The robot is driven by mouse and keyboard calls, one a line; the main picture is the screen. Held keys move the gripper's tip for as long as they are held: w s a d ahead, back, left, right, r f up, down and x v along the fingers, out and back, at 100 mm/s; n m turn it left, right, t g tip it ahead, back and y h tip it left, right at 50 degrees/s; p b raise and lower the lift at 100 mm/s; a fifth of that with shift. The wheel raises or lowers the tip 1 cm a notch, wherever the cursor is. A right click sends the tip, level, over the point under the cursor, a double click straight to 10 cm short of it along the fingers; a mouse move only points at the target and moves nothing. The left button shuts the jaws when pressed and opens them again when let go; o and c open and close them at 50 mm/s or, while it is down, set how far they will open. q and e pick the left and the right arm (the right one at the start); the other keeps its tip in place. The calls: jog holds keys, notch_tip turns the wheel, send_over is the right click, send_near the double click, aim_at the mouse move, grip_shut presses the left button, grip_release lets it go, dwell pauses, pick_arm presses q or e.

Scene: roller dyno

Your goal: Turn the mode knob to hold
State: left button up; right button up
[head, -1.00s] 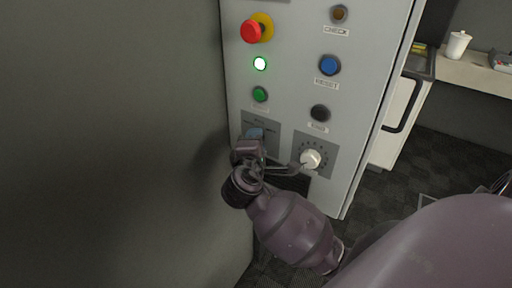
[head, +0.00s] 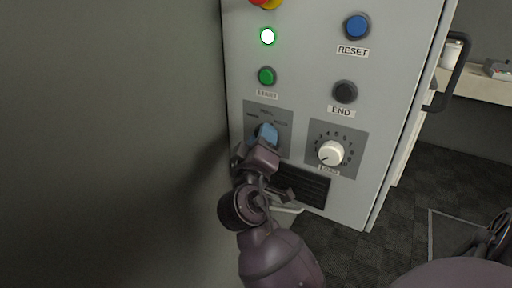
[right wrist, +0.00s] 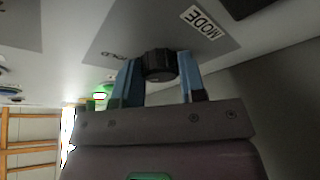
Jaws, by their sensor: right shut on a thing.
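The black mode knob (right wrist: 159,66) sits on a grey plate beside the printed MODE label (right wrist: 202,22) in the right wrist view. My right gripper (right wrist: 158,72) has one blue finger on each side of the knob and is shut on it. In the head view my right gripper (head: 267,134) is at the mode plate (head: 284,114), and its blue fingers mostly hide the knob. The small position labels on the plate are too blurred to read surely, and the knob's pointing direction is not clear. My left gripper is not in view.
A white numbered dial (head: 331,153) is right of the mode plate. Above are the green START button (head: 267,76), black END button (head: 344,92), blue RESET button (head: 357,27) and a lit lamp (head: 268,36). A dark vent (head: 303,187) lies below. A wall (head: 110,140) is close on the left.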

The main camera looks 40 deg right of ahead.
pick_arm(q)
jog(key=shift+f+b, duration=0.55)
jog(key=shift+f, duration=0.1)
pick_arm(e)
jog(key=shift+w+f+m, duration=0.1)
jog(key=shift+f+m, duration=0.25)
jog(key=shift+m, duration=0.25)
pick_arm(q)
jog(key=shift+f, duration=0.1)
pick_arm(e)
jog(key=shift+r, duration=0.2)
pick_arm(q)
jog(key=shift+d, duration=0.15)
pick_arm(e)
jog(key=o, duration=0.9)
jog(key=shift+r, duration=0.1)
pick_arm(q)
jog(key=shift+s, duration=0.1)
pick_arm(e)
jog(key=shift+a, duration=0.1)
